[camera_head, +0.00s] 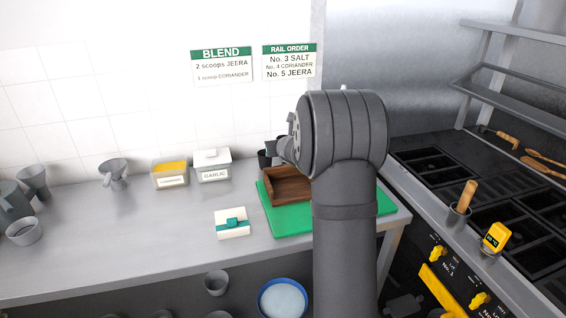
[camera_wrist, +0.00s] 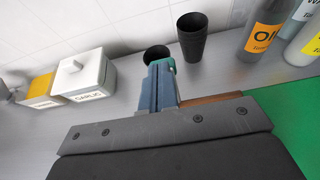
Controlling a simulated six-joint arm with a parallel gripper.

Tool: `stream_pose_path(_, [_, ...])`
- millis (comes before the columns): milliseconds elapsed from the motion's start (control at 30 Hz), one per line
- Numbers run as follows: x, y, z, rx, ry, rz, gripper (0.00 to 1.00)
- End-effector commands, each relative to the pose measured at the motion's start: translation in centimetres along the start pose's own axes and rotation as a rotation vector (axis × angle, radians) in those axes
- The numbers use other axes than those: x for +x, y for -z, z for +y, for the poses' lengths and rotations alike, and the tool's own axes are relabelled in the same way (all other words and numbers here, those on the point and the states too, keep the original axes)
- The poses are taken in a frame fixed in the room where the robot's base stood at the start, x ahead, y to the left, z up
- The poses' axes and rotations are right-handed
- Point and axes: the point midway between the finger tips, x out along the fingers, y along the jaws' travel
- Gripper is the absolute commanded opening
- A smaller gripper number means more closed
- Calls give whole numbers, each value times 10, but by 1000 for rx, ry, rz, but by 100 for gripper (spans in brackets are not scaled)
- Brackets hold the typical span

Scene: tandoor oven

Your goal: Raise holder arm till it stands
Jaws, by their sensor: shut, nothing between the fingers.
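My gripper shows in the wrist view (camera_wrist: 162,66) as blue-grey fingers with a teal tip, closed together and empty. It points at the back of the counter, in front of black cups. In the head view my own arm hides most of it. A white block with a teal band and raised teal piece (camera_head: 233,223) lies on the counter, left of the green board, apart from my gripper. It may be the holder with its arm lying flat, but I cannot tell for sure. It does not show in the wrist view.
A brown wooden tray (camera_head: 285,190) sits on a green board (camera_head: 268,208). A white garlic box (camera_head: 212,167) and a yellow-filled box (camera_head: 170,175) stand at the wall. A black cup (camera_wrist: 192,40) and bottles (camera_wrist: 262,30) stand behind my gripper. The counter's front left is clear.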

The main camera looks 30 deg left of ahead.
Motion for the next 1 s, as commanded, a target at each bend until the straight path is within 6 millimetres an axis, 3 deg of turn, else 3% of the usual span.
stream_pose_path(567, [-8,-15,0,0,0,0,0])
stream_pose_path(867, [-47,-10,0,1,0,-2,0])
stream_pose_path(1000, [-60,-19,0,-3,-1,-3,0])
